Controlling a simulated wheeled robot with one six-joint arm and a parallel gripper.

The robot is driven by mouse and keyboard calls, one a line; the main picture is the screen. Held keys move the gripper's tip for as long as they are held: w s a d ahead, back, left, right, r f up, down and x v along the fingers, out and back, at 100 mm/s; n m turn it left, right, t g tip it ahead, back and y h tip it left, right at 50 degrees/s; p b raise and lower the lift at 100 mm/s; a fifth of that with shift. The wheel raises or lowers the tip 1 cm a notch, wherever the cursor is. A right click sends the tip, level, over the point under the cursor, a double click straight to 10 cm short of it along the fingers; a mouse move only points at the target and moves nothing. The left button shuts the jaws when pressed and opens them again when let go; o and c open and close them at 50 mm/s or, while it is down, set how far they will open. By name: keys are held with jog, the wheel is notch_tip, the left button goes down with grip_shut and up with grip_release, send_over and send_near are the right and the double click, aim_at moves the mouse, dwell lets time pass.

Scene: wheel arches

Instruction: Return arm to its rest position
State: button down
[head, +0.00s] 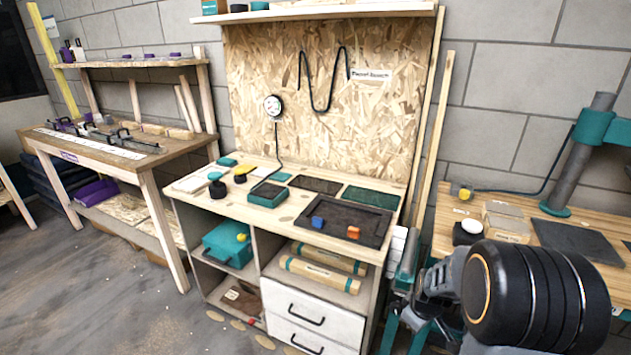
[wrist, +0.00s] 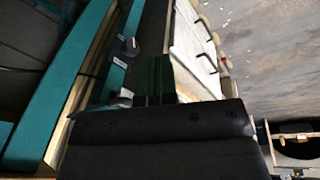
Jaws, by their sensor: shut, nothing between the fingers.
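My gripper (wrist: 152,72) shows in the wrist view, its dark fingers close together with nothing between them, above a wide black body at the bottom. I cannot make out the fingertips in the head view. The gripper holds no object.
A wooden workbench (head: 262,222) with white drawers (head: 312,312) stands in the middle. A dark tray (head: 372,226) with a blue block (head: 318,223) and an orange block (head: 353,232) lies on it. A wooden table (head: 590,226) is at right. Floor (head: 120,300) is open at lower left.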

jog(key=s+a+r+m+p, duration=0.2)
jog(key=s+a+r+p, duration=0.1)
jog(key=r, duration=0.8)
jog(key=s+a+r+m+t+p, duration=0.1)
jog(key=s+r+p, duration=0.4)
jog(key=r, duration=0.6)
jog(key=s+a+r+m+p, duration=0.4)
jog(key=s+a+r+p, duration=0.1)
jog(key=r, duration=0.6)
jog(key=shift+a+r+p, duration=0.35)
jog(key=shift+p, duration=0.4)
jog(key=shift+s, duration=0.1)
